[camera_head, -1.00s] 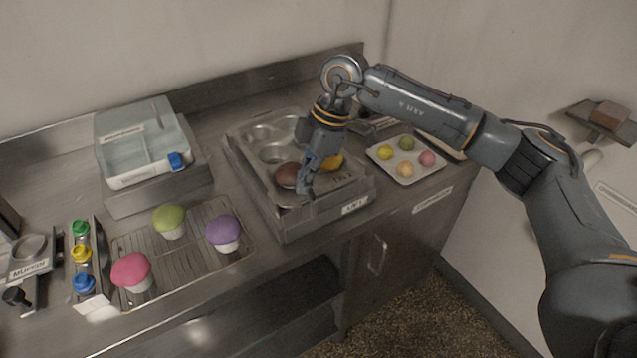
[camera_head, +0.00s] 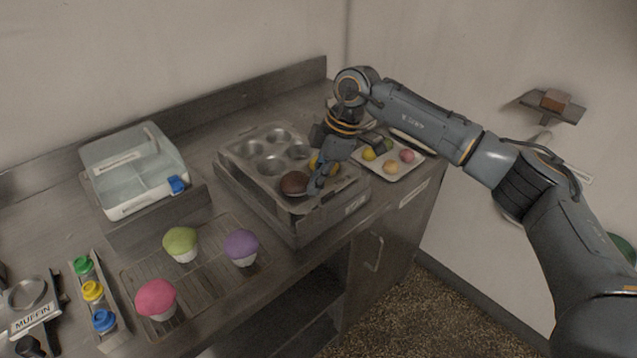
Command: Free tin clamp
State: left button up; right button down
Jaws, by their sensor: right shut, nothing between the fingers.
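The muffin tin (camera_head: 262,150) sits in a metal frame on the counter, in the middle of the head view. Several of its cups are empty. A brown muffin (camera_head: 294,183) and a yellow one (camera_head: 316,163) sit in cups near its right front part. My right gripper (camera_head: 313,188) is shut and empty, pointing down over the tin's front right, close beside the brown muffin. The arm and gripper hide the tin's right side, and I cannot make out a clamp there. My left gripper is not in view.
A wire rack (camera_head: 205,270) with green, purple and pink muffins stands at the front left. A clear lidded box (camera_head: 130,178) stands behind it. A small tray (camera_head: 404,165) of coloured balls lies right of the tin. Colour-capped jars (camera_head: 93,292) stand far left.

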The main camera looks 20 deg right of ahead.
aim_at(335, 198)
jog(key=shift+d+f, duration=0.15)
jog(key=shift+d, duration=0.4)
jog(key=shift+s+a, duration=0.2)
jog(key=shift+s, duration=0.05)
jog(key=shift+s+a, duration=0.3)
jog(key=shift+a, duration=0.1)
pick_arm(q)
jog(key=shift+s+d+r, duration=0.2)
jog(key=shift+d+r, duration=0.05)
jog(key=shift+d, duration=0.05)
pick_arm(e)
jog(key=shift+d, duration=0.1)
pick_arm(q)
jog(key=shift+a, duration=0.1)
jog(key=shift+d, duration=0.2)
pick_arm(e)
jog(key=v, duration=1.2)
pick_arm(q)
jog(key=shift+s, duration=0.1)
